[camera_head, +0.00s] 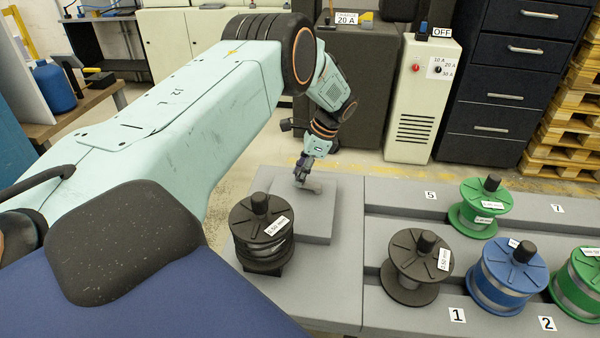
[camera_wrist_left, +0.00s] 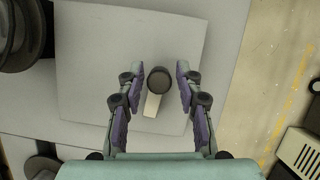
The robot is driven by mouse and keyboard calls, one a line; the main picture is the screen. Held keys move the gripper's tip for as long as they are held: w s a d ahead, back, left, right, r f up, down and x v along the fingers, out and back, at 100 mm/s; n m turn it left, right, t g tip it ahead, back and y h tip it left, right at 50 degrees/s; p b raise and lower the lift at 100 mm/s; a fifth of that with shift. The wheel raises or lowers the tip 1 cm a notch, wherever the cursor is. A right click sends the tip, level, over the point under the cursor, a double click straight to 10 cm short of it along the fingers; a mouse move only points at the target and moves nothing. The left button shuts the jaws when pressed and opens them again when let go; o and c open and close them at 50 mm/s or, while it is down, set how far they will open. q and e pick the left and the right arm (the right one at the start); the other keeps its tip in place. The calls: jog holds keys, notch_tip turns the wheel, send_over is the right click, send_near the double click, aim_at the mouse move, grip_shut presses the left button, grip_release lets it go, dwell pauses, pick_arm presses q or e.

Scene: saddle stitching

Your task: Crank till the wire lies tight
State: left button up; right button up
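My left gripper (camera_head: 306,168) is above a grey block on the bench. In the left wrist view its two purple-padded fingers (camera_wrist_left: 158,70) are apart, on either side of a dark round knob (camera_wrist_left: 159,79). A gap shows between the knob and each finger. A short pale crank arm (camera_wrist_left: 152,105) runs from under the knob; it also shows grey below the gripper in the head view (camera_head: 313,186). A black spool (camera_head: 262,247) with a silvery wire band stands left of the block. Whether its wire lies tight cannot be made out. My right gripper is not in view.
Several other spools stand on the grey rack to the right: a black one (camera_head: 408,266), a blue one (camera_head: 508,278) and green ones (camera_head: 486,206). A white unit (camera_head: 420,95) with an OFF sign and a dark drawer cabinet (camera_head: 512,80) stand behind.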

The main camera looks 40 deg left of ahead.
pick_arm(q)
jog(key=shift+o, duration=0.8)
jog(key=v, duration=1.2)
